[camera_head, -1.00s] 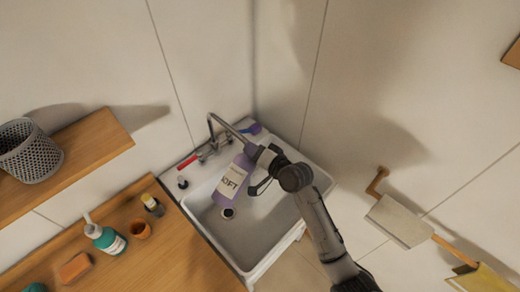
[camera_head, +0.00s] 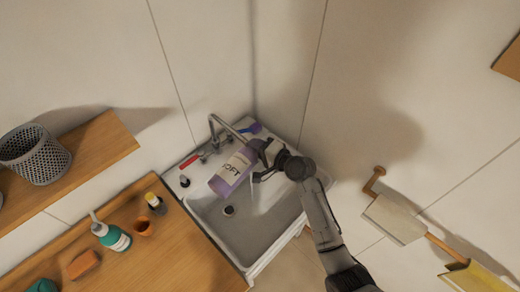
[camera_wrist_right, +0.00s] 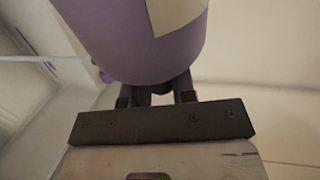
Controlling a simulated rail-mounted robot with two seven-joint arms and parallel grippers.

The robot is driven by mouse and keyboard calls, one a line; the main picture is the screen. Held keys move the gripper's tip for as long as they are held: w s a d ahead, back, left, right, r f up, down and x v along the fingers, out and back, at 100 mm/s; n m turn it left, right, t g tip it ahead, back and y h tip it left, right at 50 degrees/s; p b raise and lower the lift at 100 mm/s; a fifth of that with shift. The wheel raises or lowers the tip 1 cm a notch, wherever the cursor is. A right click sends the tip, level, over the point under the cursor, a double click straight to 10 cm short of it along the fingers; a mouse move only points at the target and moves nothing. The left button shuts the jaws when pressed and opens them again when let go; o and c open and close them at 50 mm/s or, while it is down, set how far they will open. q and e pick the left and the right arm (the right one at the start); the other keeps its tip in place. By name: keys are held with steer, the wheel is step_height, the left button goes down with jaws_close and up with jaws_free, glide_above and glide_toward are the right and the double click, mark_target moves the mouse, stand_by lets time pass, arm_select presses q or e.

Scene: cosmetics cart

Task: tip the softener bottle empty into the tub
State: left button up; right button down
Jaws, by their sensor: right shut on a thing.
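The softener bottle (camera_head: 234,172) is purple with a pale label reading "OFT" in the head view. My right gripper (camera_head: 262,160) is shut on it near its upper right end and holds it over the white tub (camera_head: 285,222). The bottle is tilted, with its broad end toward the lower left. A thin pale streak shows below the gripper, inside the tub. In the right wrist view the purple bottle (camera_wrist_right: 140,45) fills the top, against the fingers (camera_wrist_right: 158,95). The bottle's mouth is hidden. My left gripper is not in view.

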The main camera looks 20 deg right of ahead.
steer(key=shift+r, duration=0.1)
stand_by(0.3)
steer(key=shift+m+p, duration=0.6)
steer(key=shift+p, duration=0.1)
stand_by(0.7)
